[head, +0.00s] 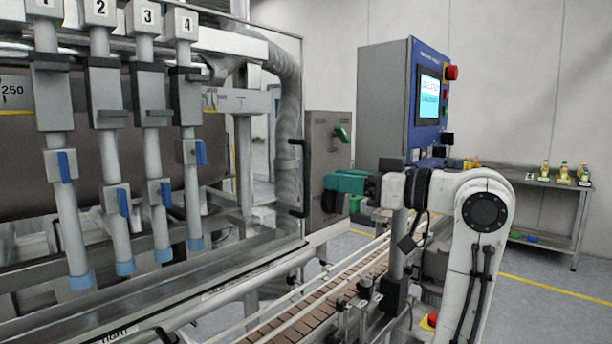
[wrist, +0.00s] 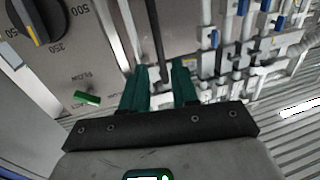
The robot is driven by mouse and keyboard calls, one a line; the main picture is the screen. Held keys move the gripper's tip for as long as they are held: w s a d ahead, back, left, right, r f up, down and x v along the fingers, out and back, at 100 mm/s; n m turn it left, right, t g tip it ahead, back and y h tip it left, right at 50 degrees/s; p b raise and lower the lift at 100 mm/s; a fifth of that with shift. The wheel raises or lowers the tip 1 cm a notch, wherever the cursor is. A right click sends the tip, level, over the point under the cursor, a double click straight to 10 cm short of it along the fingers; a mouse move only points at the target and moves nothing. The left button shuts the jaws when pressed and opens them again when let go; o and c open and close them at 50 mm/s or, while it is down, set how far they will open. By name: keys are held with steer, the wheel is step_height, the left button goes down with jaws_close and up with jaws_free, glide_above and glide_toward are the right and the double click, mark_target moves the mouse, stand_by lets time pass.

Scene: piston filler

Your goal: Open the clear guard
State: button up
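The clear guard (head: 303,90) is a see-through panel with a thin metal frame, in front of the filling nozzles at the left of the head view. Its black upright handle (head: 292,180) sits near the panel's right edge. My gripper (head: 328,183) has green fingers and is just right of the handle at about mid-height, seemingly apart from it. In the wrist view my gripper (wrist: 161,68) has its fingers spread with a gap between them. A dark upright bar, likely the handle (wrist: 157,30), shows beyond that gap. The gripper holds nothing.
A brown-grey cabinet (head: 322,160) with a green lever (head: 342,134) stands behind my gripper; its dial (wrist: 40,22) shows in the wrist view. A blue-faced control box (head: 427,90) is at the back. The conveyor (head: 330,312) runs below. A bench (head: 545,215) with bottles stands right.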

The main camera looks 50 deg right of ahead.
steer(key=p, duration=0.1)
glide_above(306, 209)
steer(key=shift+w+d, duration=0.2)
steer(key=shift+w, duration=0.05)
jaws_close()
stand_by(0.5)
